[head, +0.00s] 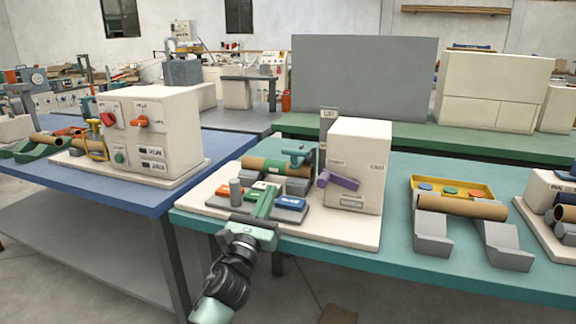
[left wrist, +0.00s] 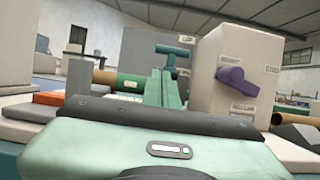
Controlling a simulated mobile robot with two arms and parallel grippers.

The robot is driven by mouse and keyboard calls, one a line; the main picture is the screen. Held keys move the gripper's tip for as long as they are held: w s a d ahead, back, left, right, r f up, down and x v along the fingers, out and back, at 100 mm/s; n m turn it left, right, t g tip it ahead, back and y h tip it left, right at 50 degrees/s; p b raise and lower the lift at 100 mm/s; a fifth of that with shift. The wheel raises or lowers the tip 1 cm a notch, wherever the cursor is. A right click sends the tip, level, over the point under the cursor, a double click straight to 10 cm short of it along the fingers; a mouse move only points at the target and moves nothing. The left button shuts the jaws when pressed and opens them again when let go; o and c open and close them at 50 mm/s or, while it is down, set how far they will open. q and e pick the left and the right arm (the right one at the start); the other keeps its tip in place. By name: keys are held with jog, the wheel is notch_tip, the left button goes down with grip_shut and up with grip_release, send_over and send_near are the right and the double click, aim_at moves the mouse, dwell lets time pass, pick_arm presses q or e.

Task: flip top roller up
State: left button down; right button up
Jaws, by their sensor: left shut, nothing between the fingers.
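The winder stands on the teal table, with a cream box (head: 359,165) bearing a purple lever (head: 338,181). Left of the box, a brown tube with a green band (head: 268,165) lies over grey rollers. A teal T-shaped piece (head: 298,157), which looks like the top roller part, sits at the tube's right end. It also shows in the left wrist view (left wrist: 172,52), just beyond the fingers. My left gripper (head: 269,190) is shut and empty, over the button panel in front of the tube. I cannot tell whether it touches anything. My right gripper is not in view.
An "UP" sign (head: 328,115) stands behind the box. To the right are a yellow tray (head: 455,186) and a brown tube (head: 462,207) on grey supports.

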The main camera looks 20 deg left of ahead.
aim_at(302, 153)
pick_arm(q)
jog(key=x, duration=0.8)
jog(key=shift+w+r, duration=0.15)
jog(key=shift+r, duration=0.1)
jog(key=shift+x, duration=0.75)
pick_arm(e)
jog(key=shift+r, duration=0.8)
pick_arm(q)
jog(key=shift+r, duration=0.2)
jog(key=shift+r, duration=0.2)
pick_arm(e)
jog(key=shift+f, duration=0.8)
pick_arm(q)
jog(key=shift+r, duration=0.1)
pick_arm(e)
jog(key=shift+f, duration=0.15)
